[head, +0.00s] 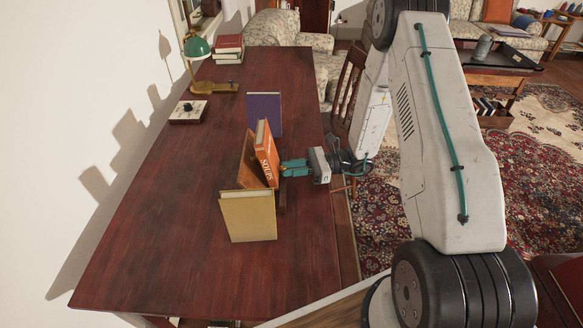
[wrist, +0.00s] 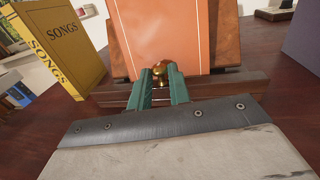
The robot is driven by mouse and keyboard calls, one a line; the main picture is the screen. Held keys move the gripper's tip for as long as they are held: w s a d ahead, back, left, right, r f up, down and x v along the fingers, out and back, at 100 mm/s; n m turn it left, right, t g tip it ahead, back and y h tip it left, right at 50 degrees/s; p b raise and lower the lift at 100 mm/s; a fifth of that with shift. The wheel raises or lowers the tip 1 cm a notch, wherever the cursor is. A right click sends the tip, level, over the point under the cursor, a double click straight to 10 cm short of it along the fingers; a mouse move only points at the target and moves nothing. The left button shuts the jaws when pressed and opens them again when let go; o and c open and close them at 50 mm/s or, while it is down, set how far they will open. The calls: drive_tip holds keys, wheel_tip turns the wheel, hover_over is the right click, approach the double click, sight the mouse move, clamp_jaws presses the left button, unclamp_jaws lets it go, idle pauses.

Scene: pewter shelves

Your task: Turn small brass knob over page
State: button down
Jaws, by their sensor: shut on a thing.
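My gripper (head: 285,168) reaches in from the right over the desk, at the front of a wooden book stand (head: 248,167). In the wrist view its teal fingers (wrist: 163,76) are shut on a small brass knob (wrist: 161,70). The knob sits at the stand's ledge (wrist: 220,89), in front of the lower edge of an orange book (wrist: 165,35). In the head view this book, marked SOUPS (head: 266,155), leans upright on the stand. The knob is too small to make out in the head view.
A yellow book marked SONGS (wrist: 58,45) stands on the near side of the stand, and a purple book (head: 264,112) on the far side. A green lamp (head: 196,48), a box with a dial (head: 188,111) and stacked books (head: 229,47) are farther back. The desk's left part is clear.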

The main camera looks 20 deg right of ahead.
drive_tip(key=shift+s+a+m+t+h, duration=0.1)
drive_tip(key=shift+s+m+t+h, duration=0.15)
drive_tip(key=shift+m+t+h, duration=0.85)
drive_tip(key=shift+s+a+m+t+h, duration=0.15)
drive_tip(key=shift+m+t+h, duration=0.25)
drive_tip(key=shift+m+t, duration=1.4)
drive_tip(key=shift+n+t, duration=0.4)
drive_tip(key=shift+t, duration=0.3)
drive_tip(key=c, duration=1.6)
unclamp_jaws()
drive_tip(key=shift+s+d, duration=0.1)
drive_tip(key=v, duration=0.7)
drive_tip(key=shift+s+d+r, duration=0.1)
drive_tip(key=shift+s+d, duration=0.15)
drive_tip(key=shift+d, duration=0.05)
